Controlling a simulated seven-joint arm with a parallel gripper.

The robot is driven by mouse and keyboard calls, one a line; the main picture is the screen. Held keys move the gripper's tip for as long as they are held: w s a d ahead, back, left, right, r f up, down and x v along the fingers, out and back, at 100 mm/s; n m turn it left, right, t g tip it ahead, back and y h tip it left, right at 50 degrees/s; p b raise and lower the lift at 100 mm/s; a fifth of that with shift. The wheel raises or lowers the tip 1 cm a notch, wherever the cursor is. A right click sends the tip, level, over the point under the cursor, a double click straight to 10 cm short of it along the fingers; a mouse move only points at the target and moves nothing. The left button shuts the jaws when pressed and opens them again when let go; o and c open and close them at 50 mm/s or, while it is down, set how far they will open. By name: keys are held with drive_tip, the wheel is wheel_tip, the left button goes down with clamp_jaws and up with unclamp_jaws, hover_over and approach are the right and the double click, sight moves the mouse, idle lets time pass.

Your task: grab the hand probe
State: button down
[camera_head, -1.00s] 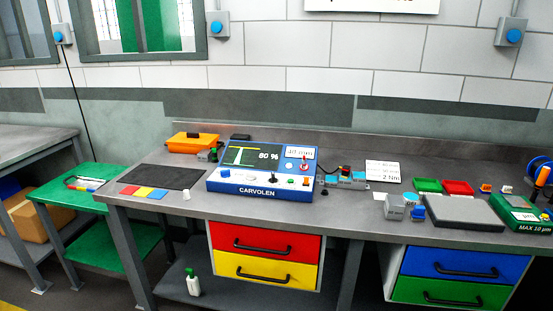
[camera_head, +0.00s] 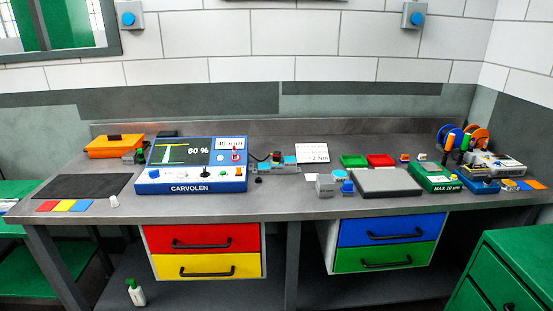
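No part of my gripper shows in the head view. I cannot tell for certain which item is the hand probe. A small grey piece with a green and dark top (camera_head: 133,157) stands at the left side of the blue CARVOLEN console (camera_head: 192,187). A grey and light-blue device with a dark cable (camera_head: 272,166) lies just right of the console. A grey block (camera_head: 325,185) and a small blue-topped piece (camera_head: 347,187) stand further right. All are small in the view.
The grey workbench (camera_head: 290,207) also holds an orange case (camera_head: 114,146), a dark mat (camera_head: 82,187), a grey plate (camera_head: 387,182), red (camera_head: 380,160) and green (camera_head: 353,161) trays, and a green MAX 10 µm box (camera_head: 432,177). A green cabinet (camera_head: 505,265) stands at front right.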

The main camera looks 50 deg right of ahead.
drive_tip(key=c, duration=1.9)
unclamp_jaws()
drive_tip(key=o, duration=1.3)
drive_tip(key=shift+c, duration=0.2)
